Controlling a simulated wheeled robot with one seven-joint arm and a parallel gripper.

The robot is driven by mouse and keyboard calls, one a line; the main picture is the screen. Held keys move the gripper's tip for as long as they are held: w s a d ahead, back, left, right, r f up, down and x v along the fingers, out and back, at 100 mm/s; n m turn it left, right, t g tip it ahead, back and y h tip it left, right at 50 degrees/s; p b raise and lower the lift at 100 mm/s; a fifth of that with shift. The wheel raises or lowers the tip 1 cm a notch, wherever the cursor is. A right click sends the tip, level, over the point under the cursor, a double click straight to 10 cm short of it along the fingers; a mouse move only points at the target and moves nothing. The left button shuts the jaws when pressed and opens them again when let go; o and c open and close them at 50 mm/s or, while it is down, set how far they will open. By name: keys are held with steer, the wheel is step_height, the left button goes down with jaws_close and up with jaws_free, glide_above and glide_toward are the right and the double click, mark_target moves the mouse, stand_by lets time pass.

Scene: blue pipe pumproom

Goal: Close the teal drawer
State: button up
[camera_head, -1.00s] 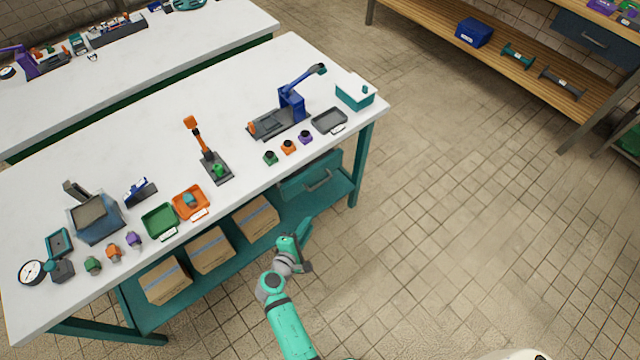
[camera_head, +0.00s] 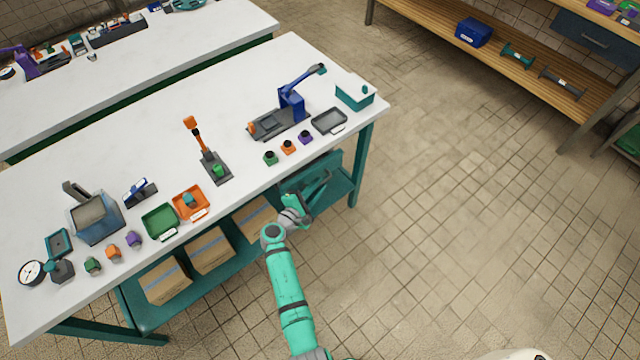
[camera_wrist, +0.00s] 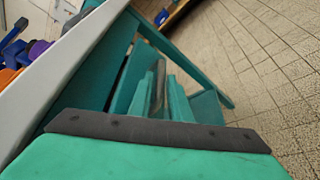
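The teal drawer (camera_head: 329,166) hangs under the right end of the near workbench. Its front is partly covered by my gripper in the head view, and I cannot tell how far it stands out. My gripper (camera_head: 319,187) is in front of the drawer, close to its handle. In the wrist view the teal drawer front (camera_wrist: 126,80) and a grey upright bar, seemingly the handle (camera_wrist: 158,88), show just beyond my gripper. Whether they touch, and whether the fingers are open or shut, I cannot tell.
The white workbench top (camera_head: 245,125) above holds trays, small knobs and tools. Cardboard boxes (camera_head: 210,250) stand on the teal lower shelf left of my arm. A teal table leg (camera_head: 361,168) stands right of the drawer. The tiled floor (camera_head: 450,210) to the right is clear.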

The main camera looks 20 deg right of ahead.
steer(key=shift+x, duration=1)
jaws_close()
steer(key=shift+w, duration=0.1)
